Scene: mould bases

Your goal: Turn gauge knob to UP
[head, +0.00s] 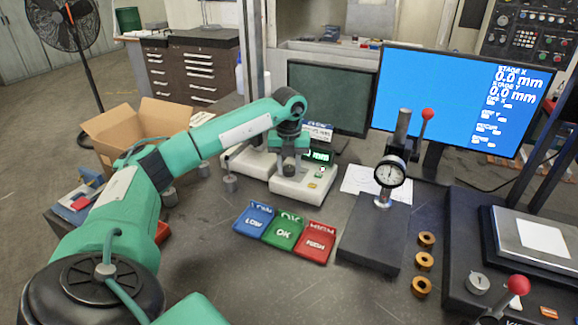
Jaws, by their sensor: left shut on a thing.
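The gauge unit (305,188) is a low white box with a small green display (318,156) reading in mm, standing at the middle of the bench. My left gripper (288,172) reaches down over the left part of this unit. It is shut on the gauge knob, which the fingers hide almost wholly. Which way the knob points cannot be seen. My right gripper is not in view.
Blue, green and red trays (283,231) marked LOW, OK and HIGH lie in front. A dial gauge stand (372,235) with a red-ball lever stands right of them. Several brass rings (425,261) lie farther right. A cardboard box (135,130) stands left, behind my left arm.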

